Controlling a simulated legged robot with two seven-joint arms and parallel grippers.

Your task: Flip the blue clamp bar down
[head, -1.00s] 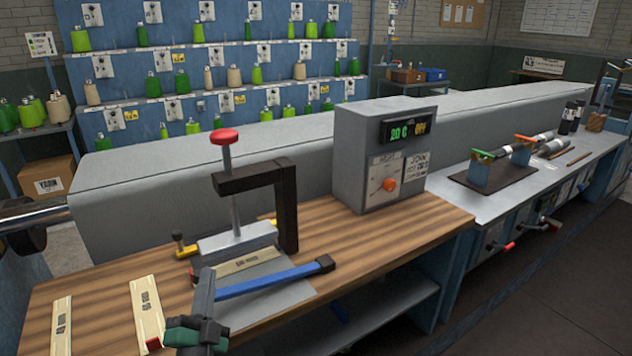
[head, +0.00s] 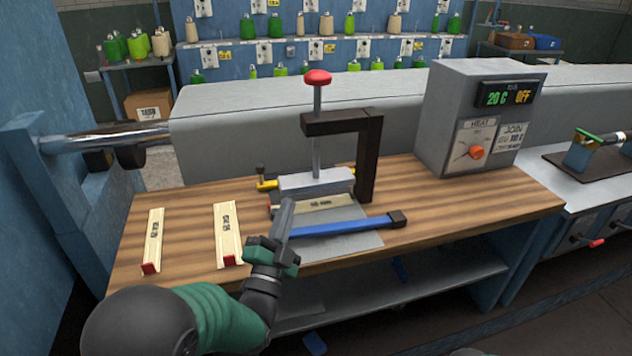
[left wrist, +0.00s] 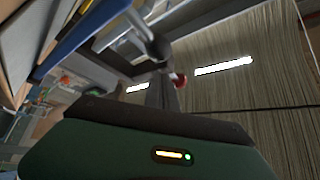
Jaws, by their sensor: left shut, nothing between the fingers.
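The blue clamp bar (head: 345,226) with a black end lies across the front of a grey plate (head: 355,240) on the wooden bench in the head view. I cannot tell whether it touches the plate. Its left end is hidden by my left gripper (head: 287,207), which is shut and empty, fingers pointing up, beside that end. Contact between them cannot be told. A blue bar (left wrist: 85,35) also crosses the upper left of the left wrist view. Behind the bar stands a dark press frame (head: 368,155) with a red knob and a grey block. My right gripper is not in view.
Two wooden strips with red ends, a left one (head: 153,240) and a right one (head: 228,232), lie on the bench (head: 185,200) left of the press. A grey heat control box (head: 483,115) reading 20 C OFF stands right. Bare bench lies between the press and the box.

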